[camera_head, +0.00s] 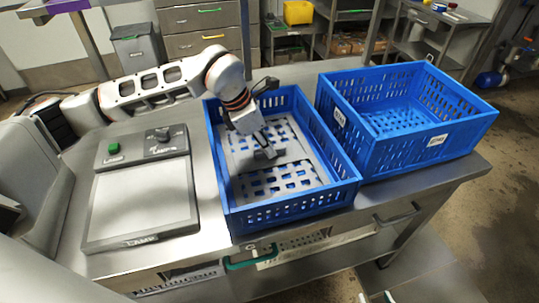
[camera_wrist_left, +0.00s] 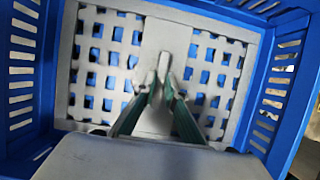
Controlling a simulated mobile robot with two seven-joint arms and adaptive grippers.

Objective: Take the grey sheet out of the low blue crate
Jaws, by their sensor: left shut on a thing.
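The grey sheet (camera_head: 293,151), with rows of square holes and a plain middle band, lies inside the low blue crate (camera_head: 290,212). It also shows in the left wrist view (camera_wrist_left: 165,33), with blue crate floor visible through its holes. My left gripper (camera_head: 266,153) reaches down into the crate over the middle of the sheet. Its fingers close together at the sheet's middle band in the left wrist view (camera_wrist_left: 165,85), shut on the sheet. The exact contact is blurred. My right gripper is not in view.
A taller blue crate (camera_head: 400,135) with white labels stands close to the right of the low crate. A flat panel device marked LAMP (camera_head: 140,205) lies to the left. Both crates and the device stand on a steel table (camera_head: 440,183). The low crate's walls surround my gripper.

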